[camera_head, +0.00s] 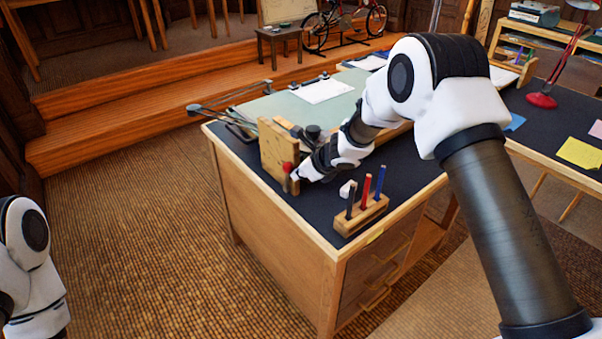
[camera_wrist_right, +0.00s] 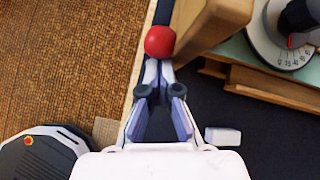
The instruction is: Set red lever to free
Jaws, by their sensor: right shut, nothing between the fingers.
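The red lever shows as a round red knob (camera_head: 287,167) at the front of an upright wooden block (camera_head: 273,146) on the desk's left side. In the right wrist view the red knob (camera_wrist_right: 160,41) sits just beyond my right fingertips, against the wooden block (camera_wrist_right: 212,22). My right gripper (camera_head: 296,177) is shut and empty, with its tips close to the knob; I cannot tell whether they touch it. The lever's shaft and any position markings are hidden. My left arm (camera_head: 30,255) shows at the left edge, but its gripper is out of view.
A wooden pen holder (camera_head: 361,214) with black, red and blue pens stands near the desk's front corner. A white eraser (camera_head: 347,188) lies beside it. A drafting machine dial (camera_wrist_right: 285,35) is right of the block. Open floor lies left of the desk.

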